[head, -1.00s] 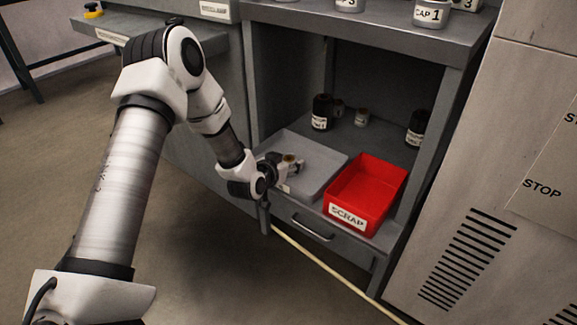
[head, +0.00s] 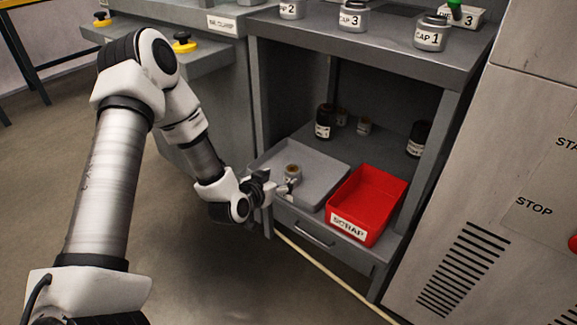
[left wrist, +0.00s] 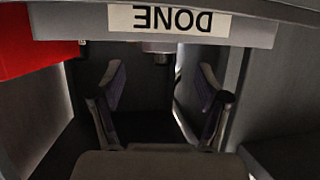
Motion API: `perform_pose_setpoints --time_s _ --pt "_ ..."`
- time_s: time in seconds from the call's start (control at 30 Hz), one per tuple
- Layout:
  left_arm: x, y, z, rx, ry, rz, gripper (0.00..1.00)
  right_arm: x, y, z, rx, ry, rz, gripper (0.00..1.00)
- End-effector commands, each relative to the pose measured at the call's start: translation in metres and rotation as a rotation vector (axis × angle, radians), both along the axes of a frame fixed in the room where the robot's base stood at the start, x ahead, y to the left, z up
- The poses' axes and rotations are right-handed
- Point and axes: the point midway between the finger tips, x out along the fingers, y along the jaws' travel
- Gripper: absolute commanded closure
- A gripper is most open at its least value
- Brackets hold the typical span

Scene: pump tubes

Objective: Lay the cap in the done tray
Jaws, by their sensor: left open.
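The grey done tray (head: 322,167) sits on the cabinet's lower shelf; its upside-down DONE label (left wrist: 168,20) shows in the left wrist view. A small round cap (head: 292,171) with a brownish top stands in the tray, close to its front edge. In the left wrist view only a small grey piece shows under the tray's edge, and I cannot tell if it is the cap. My left gripper (head: 284,188) is at the tray's front edge, just in front of the cap. Its fingers are spread with nothing between them in the left wrist view (left wrist: 163,82). My right gripper is out of view.
A red scrap tray (head: 366,194) stands right of the done tray. Dark bottles (head: 324,121) stand behind on the shelf, another (head: 418,138) near the right cabinet wall. Labelled cap pots (head: 431,32) stand on the top. A drawer handle (head: 313,233) is below.

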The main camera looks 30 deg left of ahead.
Motion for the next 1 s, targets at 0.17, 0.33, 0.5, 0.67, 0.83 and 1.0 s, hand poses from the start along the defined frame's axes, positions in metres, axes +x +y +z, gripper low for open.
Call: perform_pose_setpoints --time_s 0.17,0.33,0.5,0.67,0.83,1.0 --pt "-0.029 -0.002 0.014 -0.002 0.001 0.002 0.25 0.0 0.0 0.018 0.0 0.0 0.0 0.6" --pt "-0.054 -0.029 -0.022 -0.024 0.142 -0.046 0.25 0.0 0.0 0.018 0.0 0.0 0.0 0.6" --pt "-0.155 -0.098 -0.126 -0.085 0.643 -0.113 0.25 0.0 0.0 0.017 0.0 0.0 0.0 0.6" --pt "-0.272 -0.129 -0.178 -0.083 1.062 -0.071 0.25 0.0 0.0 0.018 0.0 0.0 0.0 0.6" --pt "-0.311 -0.134 -0.185 -0.071 1.188 -0.036 0.25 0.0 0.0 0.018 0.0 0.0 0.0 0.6" --pt "-0.31 -0.134 -0.185 -0.072 1.184 -0.036 0.25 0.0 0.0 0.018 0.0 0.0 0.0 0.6"
